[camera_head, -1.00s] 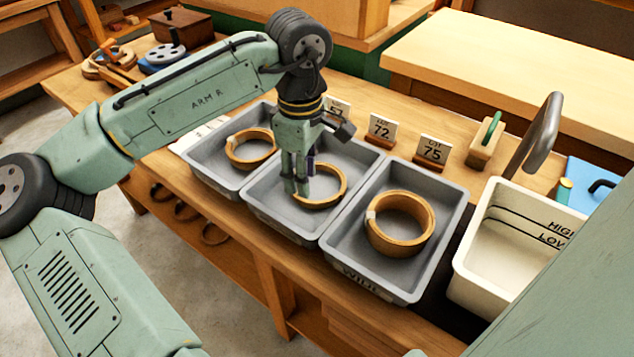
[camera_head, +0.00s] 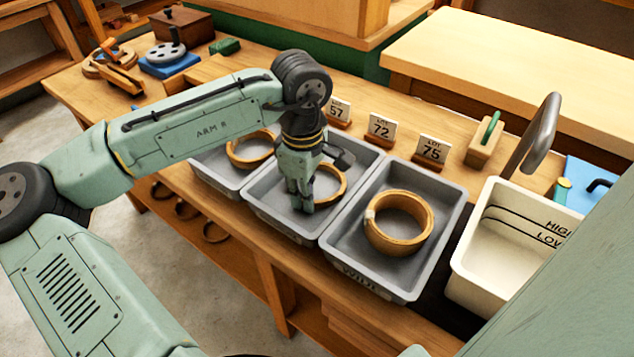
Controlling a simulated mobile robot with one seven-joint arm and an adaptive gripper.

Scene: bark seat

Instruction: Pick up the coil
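Three tan coils lie in three grey trays, one in each. The middle coil (camera_head: 343,184) is a thin ring flat in the middle tray (camera_head: 276,224). My gripper (camera_head: 301,205) points down into this tray, with its fingertips low at the coil's left side. The fingers and wrist hide that side of the ring. Whether the fingers are closed on the band is not clear. The left coil (camera_head: 236,156) is partly covered by my arm. The right coil (camera_head: 388,243) is taller and thicker, with a pale tag on its left side, and is clear of my gripper.
Cards marked 57 (camera_head: 338,110), 72 (camera_head: 381,127) and 75 (camera_head: 432,149) stand behind the trays. Tray walls stand close around my gripper. More rings hang below the bench.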

